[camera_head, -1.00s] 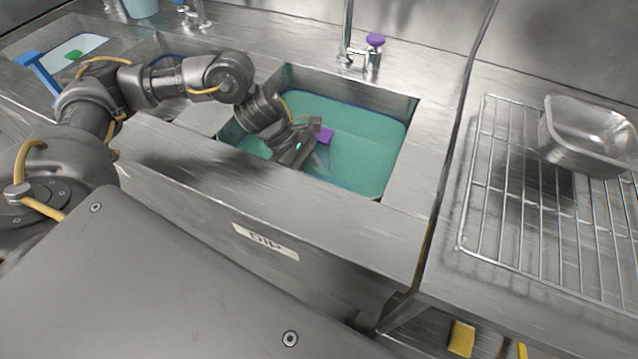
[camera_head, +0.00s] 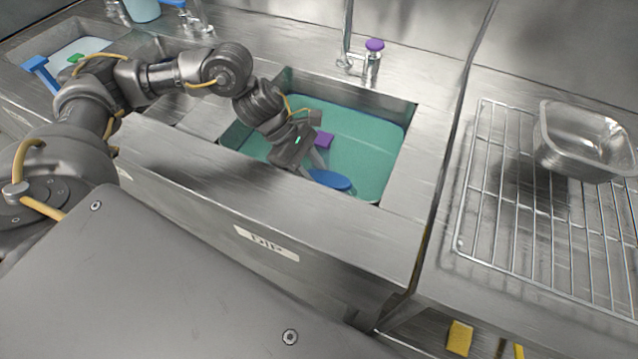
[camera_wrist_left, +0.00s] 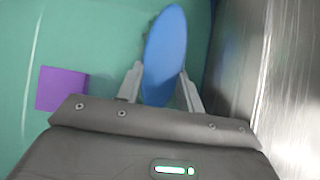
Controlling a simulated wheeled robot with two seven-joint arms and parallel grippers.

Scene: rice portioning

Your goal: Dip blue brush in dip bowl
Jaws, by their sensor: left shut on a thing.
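The dip bowl (camera_head: 392,172) is the steel basin with teal liquid behind the front panel labelled DIP. The blue brush (camera_head: 330,180) shows as a blue oval at the near side of this basin. My left gripper (camera_head: 314,166) reaches down into the basin and is shut on the blue brush. In the left wrist view the brush (camera_wrist_left: 166,50) stands between the two fingers (camera_wrist_left: 160,88), over the teal liquid. How far it is from the liquid surface is hard to tell. My right gripper is not in view.
A purple block (camera_head: 324,139) lies in the basin beside my gripper; it also shows in the wrist view (camera_wrist_left: 61,89). A faucet with a purple knob (camera_head: 374,45) stands behind. A wire rack (camera_head: 478,190) with a steel pan (camera_head: 585,145) is at the right.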

